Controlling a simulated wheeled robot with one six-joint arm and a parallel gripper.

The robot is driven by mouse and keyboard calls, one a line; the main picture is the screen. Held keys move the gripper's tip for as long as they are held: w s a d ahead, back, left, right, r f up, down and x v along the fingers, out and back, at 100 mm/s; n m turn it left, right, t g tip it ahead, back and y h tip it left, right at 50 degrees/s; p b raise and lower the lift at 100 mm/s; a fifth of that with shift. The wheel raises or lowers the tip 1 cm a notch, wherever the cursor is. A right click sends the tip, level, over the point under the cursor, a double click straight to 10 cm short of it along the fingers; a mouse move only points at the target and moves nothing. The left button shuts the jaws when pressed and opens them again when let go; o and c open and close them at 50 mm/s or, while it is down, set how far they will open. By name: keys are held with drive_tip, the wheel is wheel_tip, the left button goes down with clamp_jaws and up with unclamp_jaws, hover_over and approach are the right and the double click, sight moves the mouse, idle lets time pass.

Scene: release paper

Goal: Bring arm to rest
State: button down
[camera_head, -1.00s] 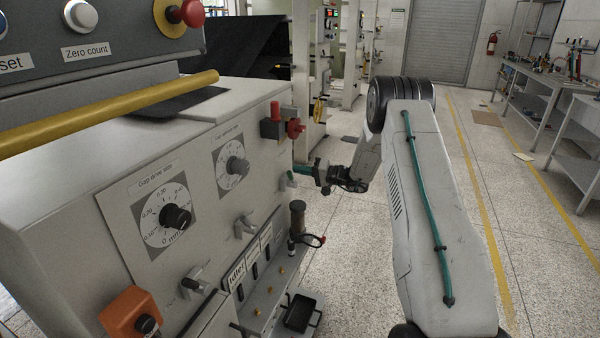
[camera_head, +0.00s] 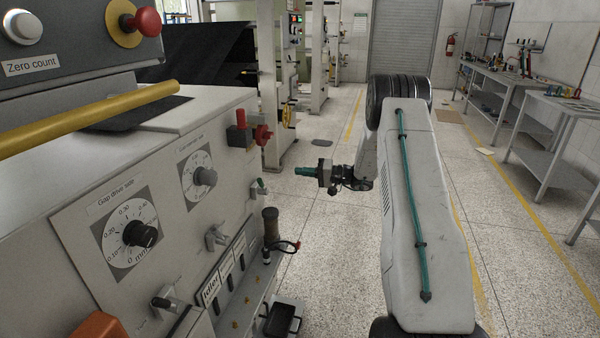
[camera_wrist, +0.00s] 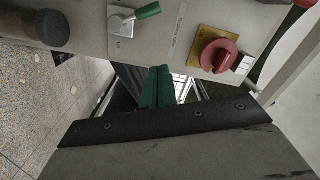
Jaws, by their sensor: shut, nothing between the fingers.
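My gripper (camera_head: 297,171) is shut and empty, with green fingers pointing left toward the machine's side panel. It is in the open air over the floor, apart from the panel. In the wrist view the green fingers (camera_wrist: 157,88) are together at the middle, with nothing between them. Just beyond them, the panel shows a green-handled lever (camera_wrist: 146,12) and a red rotary switch (camera_wrist: 220,56). My arm reaches forward on the right of the head view and bends toward the machine.
The grey machine (camera_head: 75,225) with gap dials (camera_head: 138,234) fills the left. A small shelf (camera_head: 255,300) juts out at its lower side. Workbenches (camera_head: 565,105) stand along the right. Speckled floor (camera_head: 330,235) is free around the gripper and down the aisle.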

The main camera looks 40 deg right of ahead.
idle(0.4)
drive_tip(key=s+a+f+m+g, duration=0.3)
drive_tip(key=s+a+f+g, duration=0.1)
drive_tip(key=s+a, duration=0.1)
drive_tip(key=s+a+r+n+g+h, duration=0.2)
drive_tip(key=s+a+r+g, duration=0.75)
drive_tip(key=s+a, duration=0.5)
drive_tip(key=s+a+r+n+h, duration=0.2)
drive_tip(key=s+a+r+h, duration=0.1)
drive_tip(key=s, duration=0.6)
drive_tip(key=s+a+r+n+t+h, duration=0.1)
drive_tip(key=s+a+r+n+h, duration=0.1)
drive_tip(key=s+r, duration=0.3)
drive_tip(key=s+a+r+n+h, duration=0.1)
drive_tip(key=s+a+r+h, duration=0.3)
drive_tip(key=s, duration=0.8)
drive_tip(key=shift+s+a+r+n+h, duration=0.3)
drive_tip(key=shift+s+a+r+n, duration=0.1)
drive_tip(key=shift+a+r, duration=0.1)
